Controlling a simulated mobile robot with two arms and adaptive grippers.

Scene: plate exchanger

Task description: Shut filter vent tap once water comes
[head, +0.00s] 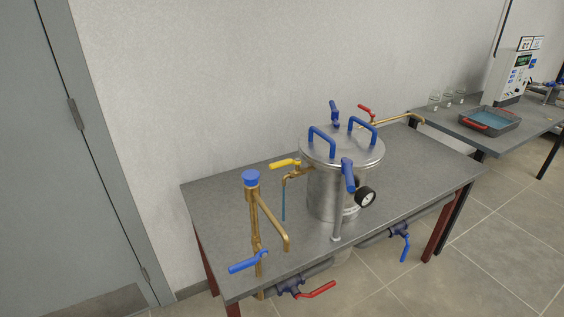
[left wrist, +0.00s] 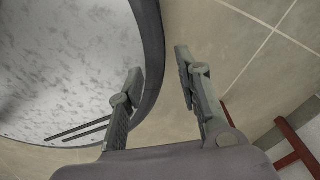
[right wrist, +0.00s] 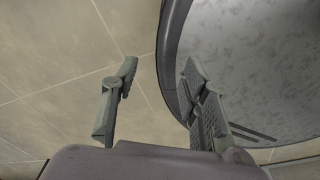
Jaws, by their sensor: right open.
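A steel filter vessel (head: 325,190) with a flat lid stands on the grey table in the head view. A small brass tap with a yellow lever (head: 285,163) juts from its left side. The lever points left, roughly along the tap body. A thin blue stream of water (head: 284,203) falls from the tap's down-turned spout. My left gripper (left wrist: 157,72) shows only in the left wrist view, with its fingers apart and nothing between them. My right gripper (right wrist: 161,68) shows only in the right wrist view, open and empty. Both are away from the tap, over the floor.
A brass standpipe (head: 257,220) with a blue lever stands at the table's front left. A pressure gauge (head: 366,197) sits on the vessel's front. A red-lever tap (head: 367,111) is behind it. Valves hang below the table's front edge. A grey tray (head: 489,121) lies on the right bench.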

